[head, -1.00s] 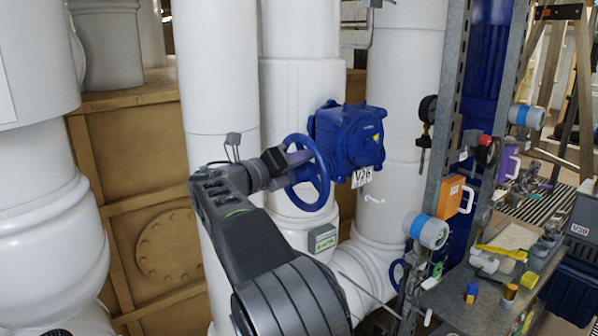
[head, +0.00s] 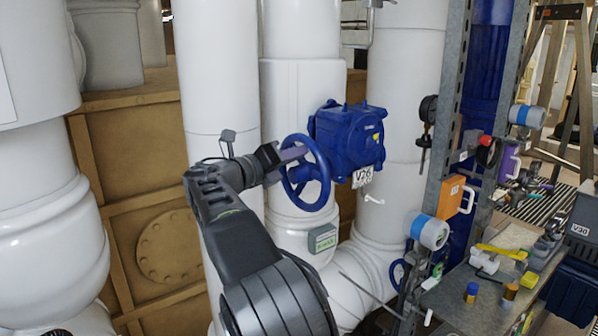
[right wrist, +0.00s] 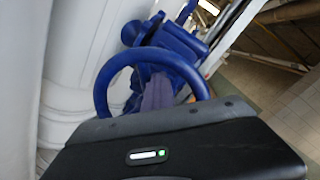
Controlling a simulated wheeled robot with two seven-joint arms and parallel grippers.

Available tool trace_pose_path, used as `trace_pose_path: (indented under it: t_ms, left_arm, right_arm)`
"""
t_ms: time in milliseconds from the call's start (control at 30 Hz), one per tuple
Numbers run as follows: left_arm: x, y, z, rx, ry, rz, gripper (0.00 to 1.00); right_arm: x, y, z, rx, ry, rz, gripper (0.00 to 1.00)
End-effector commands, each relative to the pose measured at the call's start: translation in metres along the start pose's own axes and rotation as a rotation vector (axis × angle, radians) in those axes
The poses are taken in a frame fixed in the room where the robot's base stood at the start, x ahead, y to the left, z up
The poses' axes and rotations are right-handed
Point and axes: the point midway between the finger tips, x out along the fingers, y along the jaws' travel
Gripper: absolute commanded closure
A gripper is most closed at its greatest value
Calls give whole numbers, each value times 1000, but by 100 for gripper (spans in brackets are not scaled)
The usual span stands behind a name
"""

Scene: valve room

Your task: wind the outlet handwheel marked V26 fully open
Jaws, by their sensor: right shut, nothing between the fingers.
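The blue outlet handwheel (head: 323,192) stands on the left side of a blue valve gearbox (head: 347,140). A white tag marked V26 (head: 363,176) hangs below the gearbox. My right gripper (head: 296,154) is at the upper left part of the wheel's rim, its purple-grey fingers shut with nothing between them. In the right wrist view the wheel's rim (right wrist: 104,88) arches around the fingers (right wrist: 157,93), which show within the ring. I cannot tell whether they touch the rim or a spoke. My left gripper is not in view.
White pipes (head: 220,80) stand close behind and left of the wheel. A grey steel post (head: 446,130) and a cluttered workbench (head: 455,300) are to the right.

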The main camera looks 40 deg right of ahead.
Motion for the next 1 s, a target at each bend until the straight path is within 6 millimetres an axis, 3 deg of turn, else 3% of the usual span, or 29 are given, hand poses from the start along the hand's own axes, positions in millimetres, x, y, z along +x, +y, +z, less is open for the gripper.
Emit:
trace_pose_path:
  t_ms: [233, 567, 1000]
  left_arm:
    - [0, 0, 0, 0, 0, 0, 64]
    - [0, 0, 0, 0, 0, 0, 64]
    - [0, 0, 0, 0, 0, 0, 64]
  right_arm:
    - [2, 14, 7, -1, -3, 2, 100]
    - [2, 17, 7, -1, -2, 3, 100]
    - [4, 34, 8, 0, -2, 5, 100]
